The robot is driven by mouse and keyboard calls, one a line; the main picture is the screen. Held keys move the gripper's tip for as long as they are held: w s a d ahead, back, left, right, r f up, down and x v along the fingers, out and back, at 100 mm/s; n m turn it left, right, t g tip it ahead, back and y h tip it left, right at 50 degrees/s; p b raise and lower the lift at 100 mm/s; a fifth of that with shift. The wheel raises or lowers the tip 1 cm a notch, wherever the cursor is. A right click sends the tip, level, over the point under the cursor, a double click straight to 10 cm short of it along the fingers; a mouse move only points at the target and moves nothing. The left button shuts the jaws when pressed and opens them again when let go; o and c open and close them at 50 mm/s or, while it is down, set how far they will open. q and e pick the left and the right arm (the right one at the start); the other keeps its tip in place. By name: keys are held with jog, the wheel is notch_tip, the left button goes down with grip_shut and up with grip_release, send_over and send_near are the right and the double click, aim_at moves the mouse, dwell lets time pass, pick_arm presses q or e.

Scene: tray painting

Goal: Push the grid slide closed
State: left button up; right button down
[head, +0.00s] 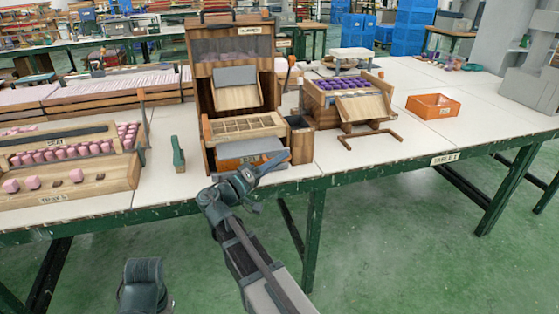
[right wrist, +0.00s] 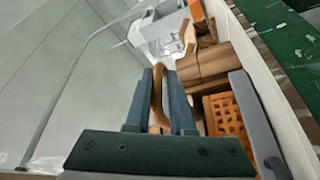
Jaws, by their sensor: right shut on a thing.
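The grid slide (head: 240,126) is a pale wooden tray with several compartments. It sticks out from the front of the tall wooden cabinet (head: 199,105), below a grey-topped tilted flap (head: 235,88). My right gripper (head: 274,162) is low in front of the cabinet, over the table's front edge. In the right wrist view, its fingers (right wrist: 160,100) are shut on a curved wooden handle (right wrist: 157,92). I cannot tell which part the handle joins.
An orange box (head: 250,157) sits in the cabinet's lower opening. A brown bin (head: 301,140) stands at its right side. A wooden stand with purple pieces (head: 340,85) and an orange bin (head: 433,106) are farther right. A green tool (head: 178,153) is left.

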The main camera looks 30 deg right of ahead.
aim_at(271, 143)
jog(key=shift+d+r, duration=0.15)
dwell(0.7)
jog(key=w, duration=0.3)
jog(key=w+d, duration=0.1)
jog(key=w, duration=0.2)
jog(key=w+d, duration=0.1)
jog(key=w, duration=0.1)
jog(key=shift+w+d, duration=0.1)
jog(key=shift+w, duration=0.3)
jog(key=c, duration=0.9)
grip_release()
jog(key=shift+a+f, duration=0.2)
jog(key=shift+a, duration=0.25)
jog(key=b+v, duration=0.3)
jog(key=v, duration=1)
jog(key=shift+a+r, duration=0.1)
